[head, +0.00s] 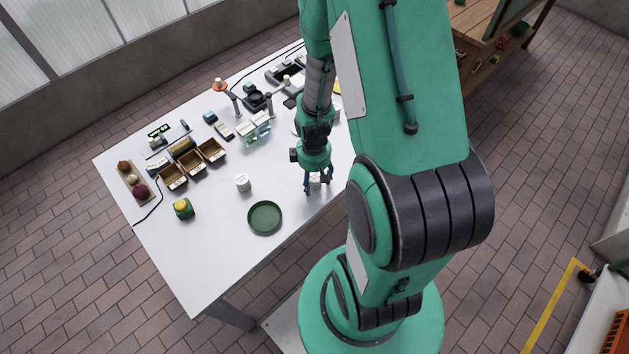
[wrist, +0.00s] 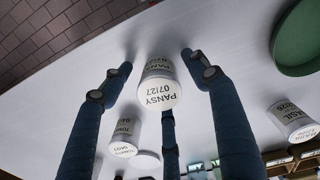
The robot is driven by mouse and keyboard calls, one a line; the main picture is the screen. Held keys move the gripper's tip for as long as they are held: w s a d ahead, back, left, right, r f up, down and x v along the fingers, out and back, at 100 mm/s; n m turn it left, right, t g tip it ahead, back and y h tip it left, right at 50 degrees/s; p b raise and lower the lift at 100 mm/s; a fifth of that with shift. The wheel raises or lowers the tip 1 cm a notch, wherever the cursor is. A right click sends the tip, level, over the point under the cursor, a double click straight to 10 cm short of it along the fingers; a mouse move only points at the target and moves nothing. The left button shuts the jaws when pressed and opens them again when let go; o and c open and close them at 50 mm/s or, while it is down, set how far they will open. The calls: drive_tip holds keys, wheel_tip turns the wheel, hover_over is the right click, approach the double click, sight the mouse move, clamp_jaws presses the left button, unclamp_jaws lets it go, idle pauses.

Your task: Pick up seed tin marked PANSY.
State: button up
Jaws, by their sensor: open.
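The white seed tin marked PANSY (wrist: 158,88) stands on the white table, its printing upside down in the wrist view. In the head view the tin (head: 315,181) is partly hidden by the fingers near the table's front edge. My gripper (wrist: 157,62) is open, with blue fingers on either side of the tin and another finger behind it. Gaps show between the side fingers and the tin. The gripper also shows in the head view (head: 318,188), pointing down at the table.
A white tin marked BASIL (wrist: 294,112) and a green round dish (wrist: 300,38) stand to the right in the wrist view; the dish (head: 265,217) is left of my gripper in the head view. A tin reading TOMATO (wrist: 125,138) stands beyond. Small boxes (head: 191,163) occupy the table's left.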

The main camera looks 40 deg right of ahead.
sight(315, 178)
drive_tip(key=c, duration=1.3)
drive_tip(key=shift+r, duration=0.1)
drive_tip(key=shift+r, duration=0.5)
drive_tip(key=r, duration=0.1)
drive_tip(key=r+p, duration=0.1)
drive_tip(key=shift+s+a+r, duration=0.2)
drive_tip(key=shift+s+r, duration=0.1)
drive_tip(key=shift+s, duration=0.1)
drive_tip(key=s+a, duration=0.2)
drive_tip(key=s, duration=0.2)
drive_tip(key=s+a+p, duration=0.1)
drive_tip(key=s+a, duration=0.1)
drive_tip(key=s, duration=0.3)
drive_tip(key=s+a+r+p, duration=0.1)
drive_tip(key=s+a, duration=0.1)
drive_tip(key=s, duration=0.2)
drive_tip(key=shift+s+a+r, duration=0.1)
drive_tip(key=shift+s+a, duration=0.2)
drive_tip(key=shift+a, duration=0.1)
